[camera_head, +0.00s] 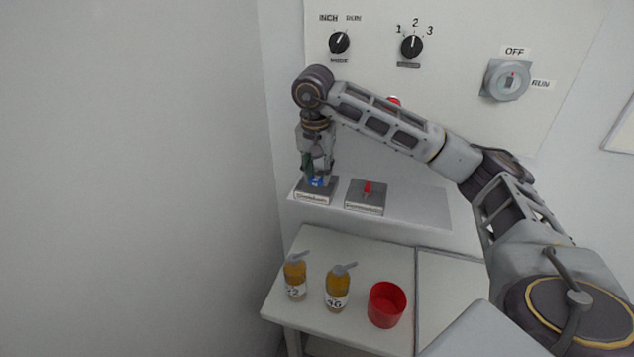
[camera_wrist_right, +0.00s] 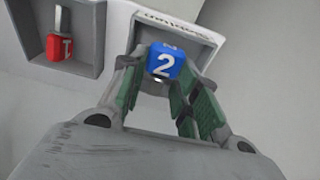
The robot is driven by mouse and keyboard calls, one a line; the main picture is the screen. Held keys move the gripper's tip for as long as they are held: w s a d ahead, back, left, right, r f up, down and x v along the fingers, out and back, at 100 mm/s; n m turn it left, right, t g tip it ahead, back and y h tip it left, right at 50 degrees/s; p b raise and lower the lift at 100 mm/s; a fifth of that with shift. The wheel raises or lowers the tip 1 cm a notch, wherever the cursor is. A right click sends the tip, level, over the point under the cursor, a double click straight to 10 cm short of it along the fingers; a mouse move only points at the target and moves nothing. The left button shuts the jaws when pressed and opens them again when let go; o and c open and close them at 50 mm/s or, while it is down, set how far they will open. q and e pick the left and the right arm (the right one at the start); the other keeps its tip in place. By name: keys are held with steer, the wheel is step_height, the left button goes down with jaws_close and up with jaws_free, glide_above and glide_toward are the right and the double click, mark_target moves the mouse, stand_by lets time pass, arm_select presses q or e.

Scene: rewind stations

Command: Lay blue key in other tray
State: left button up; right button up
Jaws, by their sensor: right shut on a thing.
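The blue key (camera_wrist_right: 165,62), marked 2, is between the fingers of my right gripper (camera_wrist_right: 167,88), which is shut on it. In the head view the right gripper (camera_head: 317,172) points down with the blue key (camera_head: 316,181) at the left tray (camera_head: 314,197). In the wrist view the key is over that tray (camera_wrist_right: 206,44); I cannot tell if it touches the tray floor. The other tray (camera_head: 365,207) stands to the right and holds a red key (camera_head: 367,188), which also shows in the wrist view (camera_wrist_right: 60,45). My left gripper is not in view.
Below the shelf (camera_head: 425,207), a table (camera_head: 262,308) bears two amber bottles (camera_head: 295,278) (camera_head: 338,290) and a red cup (camera_head: 386,304). The wall panel behind has two black knobs (camera_head: 339,42) (camera_head: 411,46) and a grey key switch (camera_head: 507,81). The shelf's right part is clear.

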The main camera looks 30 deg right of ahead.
mark_target(317, 192)
steer(key=shift+f, duration=0.1)
steer(key=shift+f, duration=1.35)
steer(key=shift+w+f, duration=0.35)
steer(key=shift+f, duration=0.15)
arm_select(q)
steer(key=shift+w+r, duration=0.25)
arm_select(e)
steer(key=shift+w+f, duration=0.1)
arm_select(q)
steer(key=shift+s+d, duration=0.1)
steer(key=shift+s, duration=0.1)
arm_select(e)
steer(key=shift+f, duration=0.15)
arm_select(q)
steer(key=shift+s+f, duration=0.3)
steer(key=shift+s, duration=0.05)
arm_select(e)
steer(key=shift+f, duration=0.15)
steer(key=shift+f, duration=0.1)
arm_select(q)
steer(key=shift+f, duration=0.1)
arm_select(e)
steer(key=shift+f, duration=0.1)
